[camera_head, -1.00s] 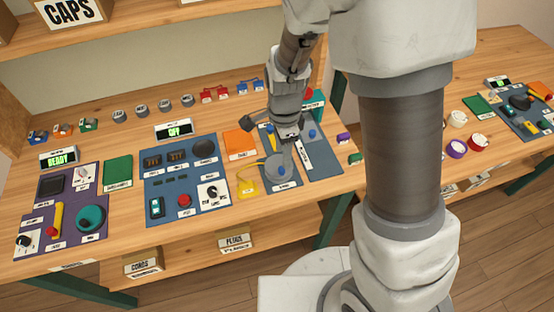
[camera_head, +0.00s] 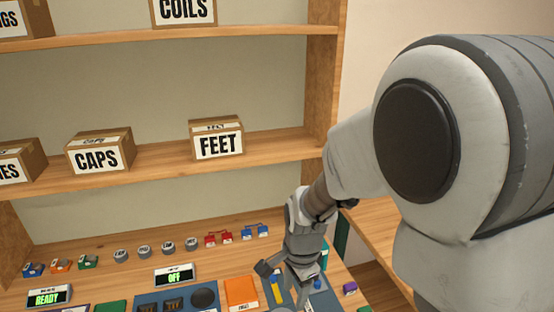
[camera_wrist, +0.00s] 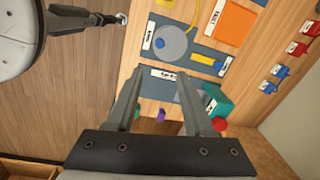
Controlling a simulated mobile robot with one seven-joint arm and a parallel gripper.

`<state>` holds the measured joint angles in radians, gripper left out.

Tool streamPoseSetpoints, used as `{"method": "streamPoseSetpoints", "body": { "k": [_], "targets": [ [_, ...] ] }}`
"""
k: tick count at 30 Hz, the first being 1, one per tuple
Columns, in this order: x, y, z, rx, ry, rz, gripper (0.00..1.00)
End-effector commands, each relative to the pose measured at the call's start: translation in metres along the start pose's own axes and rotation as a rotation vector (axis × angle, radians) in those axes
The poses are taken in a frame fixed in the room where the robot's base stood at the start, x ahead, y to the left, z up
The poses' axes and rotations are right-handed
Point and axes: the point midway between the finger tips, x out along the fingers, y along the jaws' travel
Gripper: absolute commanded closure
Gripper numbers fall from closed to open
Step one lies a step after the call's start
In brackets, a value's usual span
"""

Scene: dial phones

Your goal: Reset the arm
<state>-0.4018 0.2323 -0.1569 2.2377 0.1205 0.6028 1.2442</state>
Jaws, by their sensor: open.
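My arm reaches in from the right in the head view, and its wrist hangs above the right part of the workbench (camera_head: 140,262). My gripper (camera_wrist: 156,78) shows in the wrist view with its two fingers apart and nothing between them.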

Motion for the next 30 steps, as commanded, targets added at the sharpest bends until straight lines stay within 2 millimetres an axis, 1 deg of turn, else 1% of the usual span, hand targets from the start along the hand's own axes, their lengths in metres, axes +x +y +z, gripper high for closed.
{"method": "streamPoseSetpoints", "body": {
  "k": [1, 6, 11, 15, 18, 22, 24, 27, 30],
  "targets": [
    [-0.019, 0.003, -0.004, -0.05, 0.001, -0.032, 0.47],
    [-0.07, 0.022, -0.015, -0.258, 0.025, -0.109, 0.47],
    [-0.112, 0.046, -0.022, -0.452, 0.079, -0.169, 0.47],
    [-0.143, 0.07, -0.026, -0.623, 0.148, -0.206, 0.47],
    [-0.162, 0.089, -0.028, -0.742, 0.208, -0.221, 0.47],
    [-0.181, 0.114, -0.029, -0.886, 0.292, -0.223, 0.47],
    [-0.189, 0.125, -0.029, -0.951, 0.331, -0.217, 0.47],
    [-0.196, 0.137, -0.028, -1.023, 0.376, -0.204, 0.47],
    [-0.199, 0.145, -0.028, -1.066, 0.401, -0.194, 0.47]
  ]
}}
